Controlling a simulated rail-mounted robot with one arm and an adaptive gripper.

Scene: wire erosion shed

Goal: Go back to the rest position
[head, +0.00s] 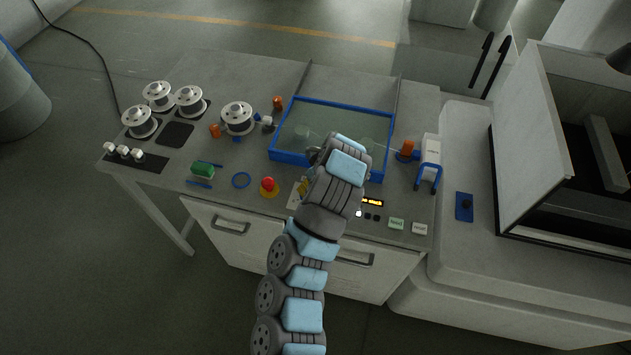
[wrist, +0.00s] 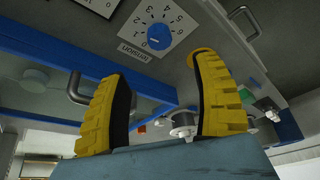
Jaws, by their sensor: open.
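My gripper (head: 304,186) is low over the front middle of the worktable (head: 330,85) in the head view, mostly hidden behind my arm. In the wrist view its two yellow fingers (wrist: 160,70) are spread apart, with nothing seen between them. Beyond the fingertips is a white tension dial plate (wrist: 178,20) with a blue knob (wrist: 158,37). The knob's pointer is near 0. The fingers appear apart from the knob, though the exact gap cannot be told. No marked rest position shows.
A blue-framed tank (head: 283,157) is behind my gripper. Wire spools (head: 237,117) stand farther left. A white machine (head: 575,130) stands at right.

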